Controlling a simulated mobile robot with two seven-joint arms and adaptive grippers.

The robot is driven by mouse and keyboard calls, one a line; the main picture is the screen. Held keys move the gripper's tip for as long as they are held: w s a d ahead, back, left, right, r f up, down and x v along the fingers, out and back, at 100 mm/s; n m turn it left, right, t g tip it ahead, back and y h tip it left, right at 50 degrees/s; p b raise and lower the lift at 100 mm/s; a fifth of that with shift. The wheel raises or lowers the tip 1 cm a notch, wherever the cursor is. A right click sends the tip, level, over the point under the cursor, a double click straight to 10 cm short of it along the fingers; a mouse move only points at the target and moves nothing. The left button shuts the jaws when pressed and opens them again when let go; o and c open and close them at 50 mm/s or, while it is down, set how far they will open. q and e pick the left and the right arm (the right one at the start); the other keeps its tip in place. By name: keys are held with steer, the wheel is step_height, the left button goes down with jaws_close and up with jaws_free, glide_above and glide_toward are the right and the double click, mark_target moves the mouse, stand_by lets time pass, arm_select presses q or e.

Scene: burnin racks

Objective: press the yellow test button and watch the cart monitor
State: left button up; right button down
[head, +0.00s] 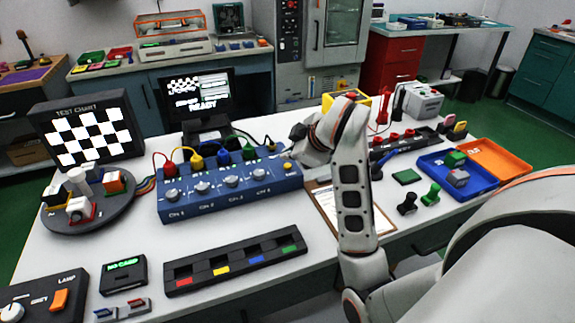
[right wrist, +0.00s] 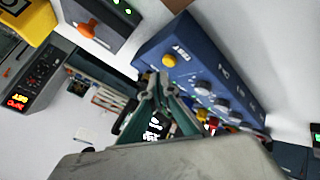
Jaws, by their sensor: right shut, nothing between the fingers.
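The yellow test button (head: 287,167) is at the right end of the blue control box (head: 230,190), which has several knobs and coloured plugs. The button also shows in the right wrist view (right wrist: 168,60), uncovered, near a TEST label. My right gripper (right wrist: 155,82) is shut and empty. Its fingertips appear close to the button in that view; I see no contact. In the head view the right hand is above the box's right end, its fingers partly hidden. The monitor (head: 196,98) behind the box shows a checkerboard, some text and READY. My left gripper is not in view.
A TEST CHART panel (head: 87,132) and a round turntable (head: 90,212) with small objects stand at left. A black strip (head: 237,262) with coloured marks lies in front. A clipboard (head: 325,200) lies under my right arm. Blue (head: 437,170) and orange (head: 502,160) trays are at right.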

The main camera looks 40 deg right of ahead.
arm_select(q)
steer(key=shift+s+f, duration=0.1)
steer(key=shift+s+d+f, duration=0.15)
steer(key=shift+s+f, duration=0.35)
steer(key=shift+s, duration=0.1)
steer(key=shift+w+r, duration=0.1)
arm_select(e)
steer(key=shift+f, duration=0.25)
steer(key=shift+f+b, duration=0.25)
steer(key=shift+b, duration=0.05)
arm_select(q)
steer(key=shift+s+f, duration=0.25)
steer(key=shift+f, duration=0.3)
